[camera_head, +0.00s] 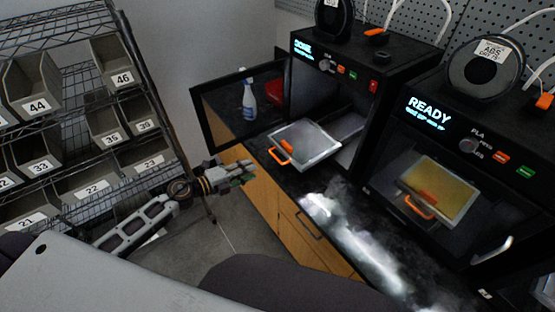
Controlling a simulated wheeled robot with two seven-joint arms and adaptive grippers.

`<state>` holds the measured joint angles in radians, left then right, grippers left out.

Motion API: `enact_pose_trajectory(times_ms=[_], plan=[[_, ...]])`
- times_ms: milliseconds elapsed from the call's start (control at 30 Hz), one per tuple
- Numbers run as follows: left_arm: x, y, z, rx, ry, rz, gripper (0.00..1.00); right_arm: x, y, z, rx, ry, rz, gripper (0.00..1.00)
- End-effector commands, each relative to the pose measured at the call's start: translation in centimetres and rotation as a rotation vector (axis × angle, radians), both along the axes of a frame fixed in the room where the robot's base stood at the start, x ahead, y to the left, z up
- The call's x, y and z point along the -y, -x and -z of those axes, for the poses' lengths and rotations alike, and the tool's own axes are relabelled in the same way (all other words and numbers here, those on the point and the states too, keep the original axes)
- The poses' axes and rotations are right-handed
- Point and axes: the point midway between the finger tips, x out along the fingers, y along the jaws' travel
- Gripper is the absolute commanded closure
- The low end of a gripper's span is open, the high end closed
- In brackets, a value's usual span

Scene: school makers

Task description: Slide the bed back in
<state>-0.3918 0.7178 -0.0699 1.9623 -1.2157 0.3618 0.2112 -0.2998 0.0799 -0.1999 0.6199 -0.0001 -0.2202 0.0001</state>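A printer bed (318,152), a pale plate with a dark rim, sticks out of the front of the left 3D printer (365,72) over the dark counter. It has an orange handle (279,157) on its near left edge. A small orange piece (287,146) lies on the plate near the handle. The printer's door (222,108) stands swung open to the left. My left gripper (243,171) is left of the bed and handle, apart from them, in front of the wooden cabinet. Its fingers are small and dark, so their opening is unclear. My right gripper is out of view.
A second printer (450,150) reading READY stands at right, with a yellowish bed and orange handle. A spray bottle (249,98) stands behind the open door's glass. A wire rack (75,195) with numbered bins fills the left. The counter (340,235) in front is clear.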

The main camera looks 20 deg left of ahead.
Motion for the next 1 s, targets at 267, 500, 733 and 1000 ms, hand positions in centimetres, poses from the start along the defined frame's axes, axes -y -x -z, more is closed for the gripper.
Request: enact_pose_trajectory(times_ms=[267,500,733,1000], plan=[[0.7,-1.0,0.2,0.000,0.003,-0.001,0.70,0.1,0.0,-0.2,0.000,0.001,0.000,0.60],[1.7,-2.2,0.4,0.002,0.001,-0.001,0.70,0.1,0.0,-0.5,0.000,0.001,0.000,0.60],[2.6,-3.4,0.8,0.001,0.002,-0.002,0.70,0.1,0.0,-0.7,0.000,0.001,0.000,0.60],[3.7,-4.9,1.2,0.001,0.002,-0.002,0.70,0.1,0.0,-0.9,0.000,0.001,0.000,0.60]])
